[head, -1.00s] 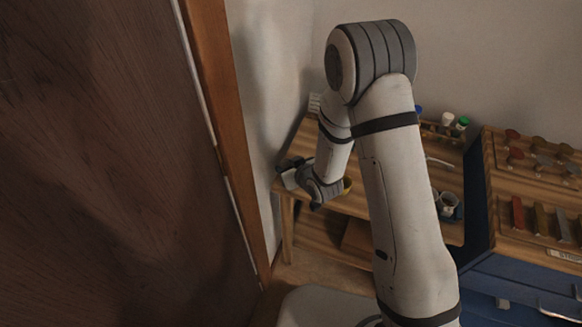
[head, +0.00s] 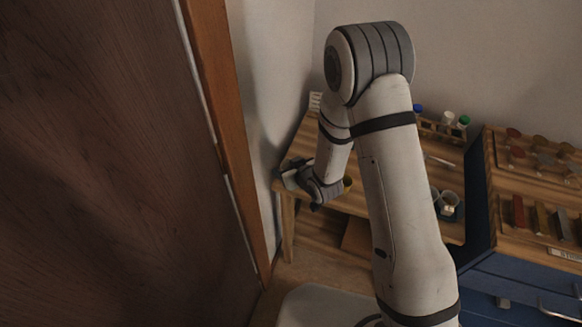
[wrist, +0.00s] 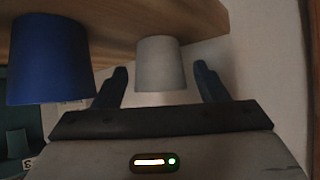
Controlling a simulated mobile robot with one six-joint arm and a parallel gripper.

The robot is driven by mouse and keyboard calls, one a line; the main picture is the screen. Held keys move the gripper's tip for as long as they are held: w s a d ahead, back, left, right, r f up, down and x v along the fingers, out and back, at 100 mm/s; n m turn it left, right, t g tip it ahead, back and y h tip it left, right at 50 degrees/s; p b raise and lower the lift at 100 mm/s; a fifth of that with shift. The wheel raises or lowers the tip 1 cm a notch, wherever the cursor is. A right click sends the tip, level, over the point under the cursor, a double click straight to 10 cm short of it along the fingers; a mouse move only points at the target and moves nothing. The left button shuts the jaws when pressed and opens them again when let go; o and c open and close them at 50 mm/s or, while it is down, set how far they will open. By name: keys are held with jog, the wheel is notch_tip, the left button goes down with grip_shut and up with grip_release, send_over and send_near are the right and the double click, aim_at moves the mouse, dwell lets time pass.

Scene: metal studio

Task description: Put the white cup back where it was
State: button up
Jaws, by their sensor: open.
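In the wrist view the white cup (wrist: 161,62) sits on the wooden tabletop (wrist: 120,22), which appears upside down. My gripper (wrist: 161,72) is open, with one finger to each side of the cup. Small gaps show between the cup and both fingers, so I see no contact. In the head view my gripper (head: 292,175) is low over the left end of the wooden table (head: 350,203). I cannot make out the white cup there.
A blue cup (wrist: 50,60) stands close beside the white cup, near one finger. A wall is close on the other side. The head view shows a rack of small bottles (head: 440,128), small cups in a dark tray (head: 449,208), a blue cabinet (head: 525,285) and a door (head: 100,170).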

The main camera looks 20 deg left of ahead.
jog(key=shift+r, duration=0.1)
jog(key=shift+r+p, duration=0.2)
jog(key=shift+p, duration=0.15)
jog(key=p+v, duration=0.5)
jog(key=v, duration=0.6)
jog(key=shift+s+d+r+p, duration=0.2)
jog(key=shift+d+p, duration=0.05)
jog(key=shift+p, duration=0.05)
